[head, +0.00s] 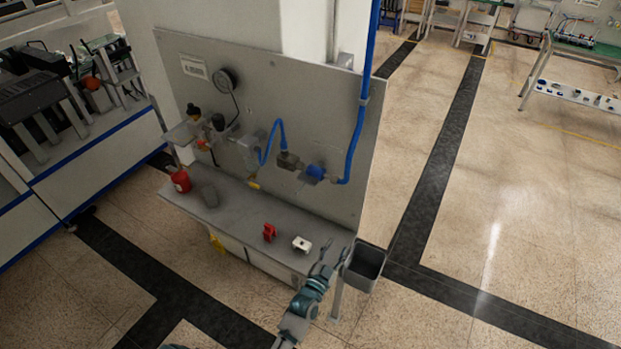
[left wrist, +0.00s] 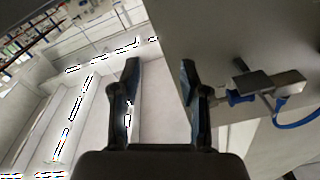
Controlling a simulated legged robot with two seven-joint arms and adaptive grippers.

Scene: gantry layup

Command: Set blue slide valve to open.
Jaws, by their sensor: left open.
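The blue slide valve (head: 315,173) is on the lower right of the grey upright panel, where the blue hose line joins it. A blue fitting (left wrist: 238,97), likely the same valve, shows right of my fingers in the left wrist view. Its slide position is too small to tell. My left gripper (head: 335,250) is open and empty near the bench's right end, below the valve and apart from it. Its spread fingers also show in the left wrist view (left wrist: 158,70), with nothing between them. My right gripper is not in view.
The grey panel (head: 290,95) stands behind a narrow bench (head: 228,218). On the bench are a red cup (head: 181,181), a red part (head: 269,232) and a white block (head: 302,244). A grey bin (head: 365,262) stands at its right end. The floor to the right is open.

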